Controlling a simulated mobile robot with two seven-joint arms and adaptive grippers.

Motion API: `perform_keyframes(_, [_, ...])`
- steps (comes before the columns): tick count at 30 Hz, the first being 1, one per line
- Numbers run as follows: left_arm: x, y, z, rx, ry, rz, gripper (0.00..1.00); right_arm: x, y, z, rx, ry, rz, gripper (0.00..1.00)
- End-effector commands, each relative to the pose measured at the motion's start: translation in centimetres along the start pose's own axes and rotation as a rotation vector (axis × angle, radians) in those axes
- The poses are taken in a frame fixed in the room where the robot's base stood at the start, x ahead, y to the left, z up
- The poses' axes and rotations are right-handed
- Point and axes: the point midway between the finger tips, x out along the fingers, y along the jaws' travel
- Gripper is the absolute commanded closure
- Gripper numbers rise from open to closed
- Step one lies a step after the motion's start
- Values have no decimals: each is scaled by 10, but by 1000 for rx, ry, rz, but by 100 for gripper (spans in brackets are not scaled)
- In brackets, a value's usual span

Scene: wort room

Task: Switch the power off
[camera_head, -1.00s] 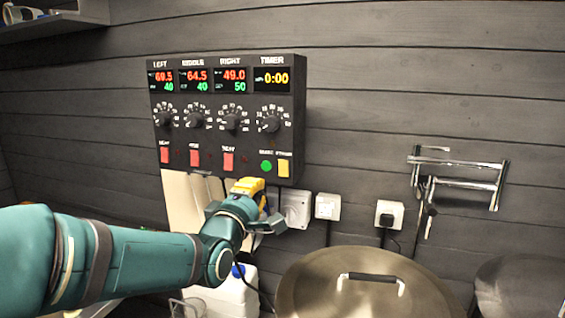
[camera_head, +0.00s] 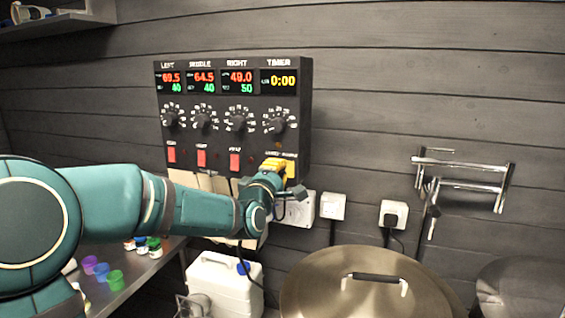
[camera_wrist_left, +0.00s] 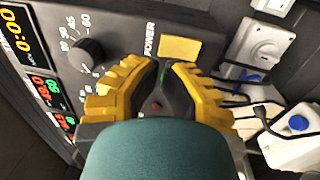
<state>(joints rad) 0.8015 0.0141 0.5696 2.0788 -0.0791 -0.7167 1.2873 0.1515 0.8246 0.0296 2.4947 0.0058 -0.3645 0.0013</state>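The dark control box (camera_head: 230,140) is on the plank wall, with lit red, green and yellow displays, knobs and several red switches. In the left wrist view, a yellow switch (camera_wrist_left: 180,48) sits beside the word POWER, just beyond my fingertips. A green spot shows between the tips. My left gripper (camera_head: 278,166) is at the box's lower right corner and hides most of the green button and part of the yellow switch. In the left wrist view, its yellow fingers (camera_wrist_left: 164,68) are angled inward with a small gap and hold nothing. Contact with the box cannot be told. My right gripper is out of view.
Wall sockets (camera_head: 333,206) with cables are right of the box. A large lidded pot (camera_head: 370,290) stands below. A white jug (camera_head: 222,290) is below the box. A metal table (camera_head: 150,270) with coloured cups is at lower left. A metal rack (camera_head: 465,185) hangs right.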

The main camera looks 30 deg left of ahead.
Motion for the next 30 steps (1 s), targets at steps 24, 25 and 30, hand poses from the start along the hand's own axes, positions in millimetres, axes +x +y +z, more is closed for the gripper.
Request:
perform_keyframes(24, [34,0,0,1,0,2,100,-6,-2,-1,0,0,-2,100])
perform_keyframes(25, [35,-1,0,1,0,2,100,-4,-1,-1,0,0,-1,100])
perform_keyframes(30, [45,3,1,1,0,-37,100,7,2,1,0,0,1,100])
